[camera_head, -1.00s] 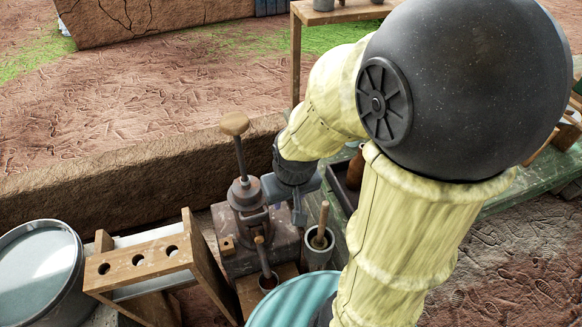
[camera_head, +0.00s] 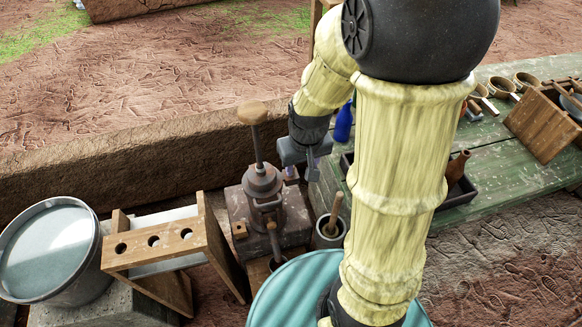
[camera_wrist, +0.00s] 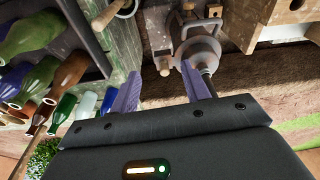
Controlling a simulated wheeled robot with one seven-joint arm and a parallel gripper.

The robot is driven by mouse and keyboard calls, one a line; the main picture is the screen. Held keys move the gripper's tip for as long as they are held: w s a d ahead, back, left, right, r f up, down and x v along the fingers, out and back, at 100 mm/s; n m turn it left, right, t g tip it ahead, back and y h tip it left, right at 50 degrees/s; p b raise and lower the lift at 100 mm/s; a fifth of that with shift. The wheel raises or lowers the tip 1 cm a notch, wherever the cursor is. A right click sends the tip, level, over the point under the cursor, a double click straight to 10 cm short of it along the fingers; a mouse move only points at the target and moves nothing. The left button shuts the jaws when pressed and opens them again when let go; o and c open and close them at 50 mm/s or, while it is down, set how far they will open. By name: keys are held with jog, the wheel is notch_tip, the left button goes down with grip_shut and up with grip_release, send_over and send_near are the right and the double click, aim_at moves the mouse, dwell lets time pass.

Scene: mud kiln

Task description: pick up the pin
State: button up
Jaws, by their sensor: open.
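My gripper (camera_head: 302,172) is open and empty, just right of and slightly behind the metal press (camera_head: 262,182) with its wooden-knobbed upright rod. In the wrist view its two purple fingers (camera_wrist: 161,70) stand apart, with the press (camera_wrist: 200,47) just beyond the right finger. I cannot tell for sure which part is the pin. A small wooden peg (camera_head: 239,230) sits at the left of the press base. My arm hides part of the bench.
A mortar with a wooden pestle (camera_head: 334,213) stands right of the press. A wooden rack with holes (camera_head: 150,253) and a metal tub (camera_head: 48,252) stand left. The green bench (camera_head: 480,165) is right. Several bottles (camera_wrist: 35,85) lie left in the wrist view.

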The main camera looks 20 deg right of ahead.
jog(key=w+f+p, duration=0.1)
jog(key=w+f, duration=0.1)
jog(key=w, duration=0.1)
jog(key=w+f+n+g+p, duration=0.1)
jog(key=w+p, duration=0.1)
jog(key=w, duration=0.1)
jog(key=w+f+n+g+p, duration=0.1)
jog(key=w+f, duration=0.1)
jog(key=w, duration=0.1)
jog(key=shift+w+a+f+p, duration=0.25)
jog(key=shift+f+p, duration=0.05)
jog(key=shift+w+f, duration=0.2)
jog(key=shift+f, duration=0.25)
jog(key=shift+f, duration=0.1)
jog(key=shift+f+p, duration=0.35)
jog(key=shift+f, duration=0.7)
